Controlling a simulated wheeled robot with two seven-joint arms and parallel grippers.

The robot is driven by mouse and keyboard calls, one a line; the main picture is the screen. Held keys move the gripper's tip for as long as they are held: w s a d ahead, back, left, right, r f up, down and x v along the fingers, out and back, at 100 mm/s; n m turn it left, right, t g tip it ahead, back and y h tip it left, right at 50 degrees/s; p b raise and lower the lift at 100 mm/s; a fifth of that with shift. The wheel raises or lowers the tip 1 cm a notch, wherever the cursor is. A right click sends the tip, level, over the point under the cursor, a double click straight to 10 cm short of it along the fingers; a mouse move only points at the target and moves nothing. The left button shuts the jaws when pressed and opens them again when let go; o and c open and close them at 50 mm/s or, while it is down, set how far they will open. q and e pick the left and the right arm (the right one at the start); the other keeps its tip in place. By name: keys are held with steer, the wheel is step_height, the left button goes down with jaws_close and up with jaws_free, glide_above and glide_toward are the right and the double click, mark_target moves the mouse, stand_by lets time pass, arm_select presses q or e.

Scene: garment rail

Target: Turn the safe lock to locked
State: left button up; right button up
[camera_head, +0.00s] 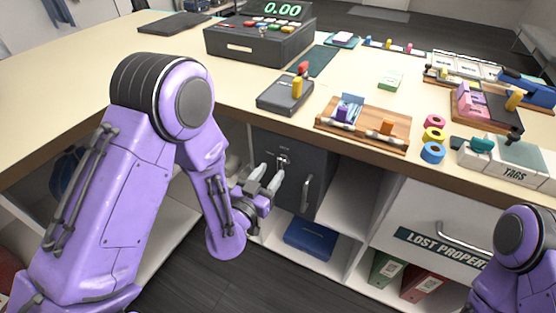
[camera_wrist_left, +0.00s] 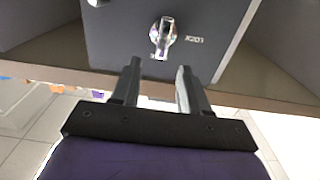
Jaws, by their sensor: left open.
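The dark grey safe (camera_head: 305,160) sits in the shelf under the counter. Its lock knob (camera_head: 284,159) is near the top of the door, with small markings around it, and a bar handle (camera_head: 307,193) stands to its right. My left gripper (camera_head: 268,174) is open and empty, just in front of the door near the knob. In the left wrist view the metallic knob (camera_wrist_left: 163,37) lies beyond and between the open fingertips (camera_wrist_left: 157,66), apart from them. A label beside the knob appears upside down there, seemingly reading LOCK. My right gripper is not seen; only part of my right arm shows.
The counter (camera_head: 165,60) above the safe carries a cash register (camera_head: 258,45), a card terminal (camera_head: 286,95), a wooden tray (camera_head: 362,128) and tape rolls (camera_head: 432,153). A blue box (camera_head: 309,238) lies on the shelf below. A Lost Property drawer (camera_head: 440,225) is at right.

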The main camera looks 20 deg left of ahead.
mark_target(279, 161)
arm_select(q)
steer(key=w, duration=0.5)
steer(key=shift+w+d+p, duration=0.2)
steer(key=shift+d+p, duration=0.1)
steer(key=shift+p, duration=0.05)
jaws_close()
